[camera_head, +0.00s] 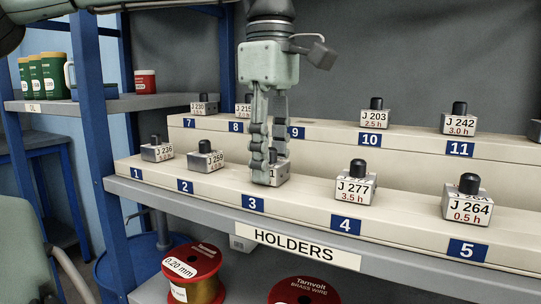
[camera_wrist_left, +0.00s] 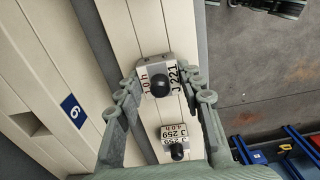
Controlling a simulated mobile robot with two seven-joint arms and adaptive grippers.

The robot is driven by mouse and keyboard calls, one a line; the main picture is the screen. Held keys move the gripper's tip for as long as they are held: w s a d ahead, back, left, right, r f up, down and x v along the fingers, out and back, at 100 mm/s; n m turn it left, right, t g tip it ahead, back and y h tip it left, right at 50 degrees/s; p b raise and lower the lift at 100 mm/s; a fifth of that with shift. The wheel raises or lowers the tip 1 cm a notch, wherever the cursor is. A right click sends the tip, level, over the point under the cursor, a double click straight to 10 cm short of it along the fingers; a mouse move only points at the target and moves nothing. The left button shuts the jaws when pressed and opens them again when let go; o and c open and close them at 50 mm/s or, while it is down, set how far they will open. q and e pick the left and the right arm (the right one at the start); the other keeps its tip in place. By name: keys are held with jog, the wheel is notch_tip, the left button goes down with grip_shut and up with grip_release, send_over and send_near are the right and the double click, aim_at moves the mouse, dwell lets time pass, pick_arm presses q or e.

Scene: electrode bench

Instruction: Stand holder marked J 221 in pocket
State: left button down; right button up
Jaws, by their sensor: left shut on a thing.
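The holder marked J 221 (camera_wrist_left: 157,70) is a light metal block with a black knob. In the left wrist view it sits between the two fingers of my left gripper (camera_wrist_left: 163,85), which is shut on it. In the head view the holder (camera_head: 283,170) is partly hidden by the fingers of my left gripper (camera_head: 267,172). It is upright at place 3 of the front row; whether it rests fully in its pocket I cannot tell. An empty pocket (camera_wrist_left: 28,121) shows in the rear row in the left wrist view.
Holder J 259 (camera_head: 205,156) stands to the left of the gripper and J 277 (camera_head: 356,183) to the right. J 264 (camera_head: 467,201) is farther right. In the rear row, J 203 (camera_head: 374,117) and J 242 (camera_head: 460,120) stand; place 9 looks empty. Wire spools (camera_head: 192,270) lie below.

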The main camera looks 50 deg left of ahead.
pick_arm(q)
jog(key=c, duration=0.9)
grip_release()
notch_tip(320, 180, up, 8)
jog(key=shift+f, duration=0.2)
